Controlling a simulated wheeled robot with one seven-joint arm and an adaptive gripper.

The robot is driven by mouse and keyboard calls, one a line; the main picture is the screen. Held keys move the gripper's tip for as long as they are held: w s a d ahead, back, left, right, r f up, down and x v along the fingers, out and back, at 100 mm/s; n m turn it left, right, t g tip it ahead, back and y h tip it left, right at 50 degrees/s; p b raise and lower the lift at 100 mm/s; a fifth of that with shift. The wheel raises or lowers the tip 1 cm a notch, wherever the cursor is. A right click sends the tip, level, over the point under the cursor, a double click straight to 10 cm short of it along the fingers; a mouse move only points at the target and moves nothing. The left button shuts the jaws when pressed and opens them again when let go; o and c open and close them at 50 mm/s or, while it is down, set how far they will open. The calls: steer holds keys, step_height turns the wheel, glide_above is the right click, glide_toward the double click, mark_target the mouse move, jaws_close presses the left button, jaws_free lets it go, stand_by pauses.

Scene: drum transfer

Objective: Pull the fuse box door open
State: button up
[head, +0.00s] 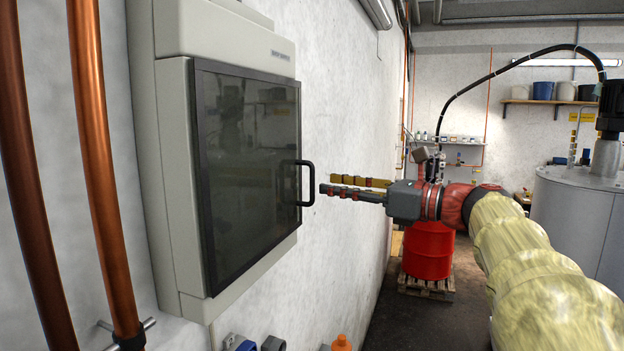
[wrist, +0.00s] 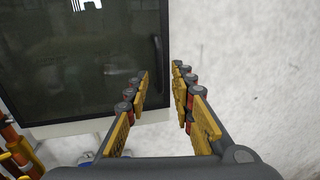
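The fuse box (head: 173,130) is a pale grey wall cabinet with a dark glazed door (head: 250,170), which looks shut. A black bow handle (head: 306,183) stands out at the door's right edge; it also shows in the wrist view (wrist: 158,55). My gripper (head: 325,184) points left at the handle, just to its right in the head view. In the wrist view, my gripper (wrist: 160,75) has its two fingers spread with a clear gap and nothing between them. The handle lies beyond the fingertips, and I see no contact.
Copper pipes (head: 95,170) run down the wall left of the box. A red drum (head: 428,250) on a pallet (head: 426,282) stands behind my arm. A large grey tank (head: 580,215) is at the right. The wall right of the box is bare.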

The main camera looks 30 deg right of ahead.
mark_target(312, 202)
steer(key=p+x, duration=0.1)
steer(key=x, duration=0.5)
steer(key=shift+w+f, duration=0.1)
steer(key=shift+c, duration=1.1)
steer(key=c, duration=0.4)
jaws_close()
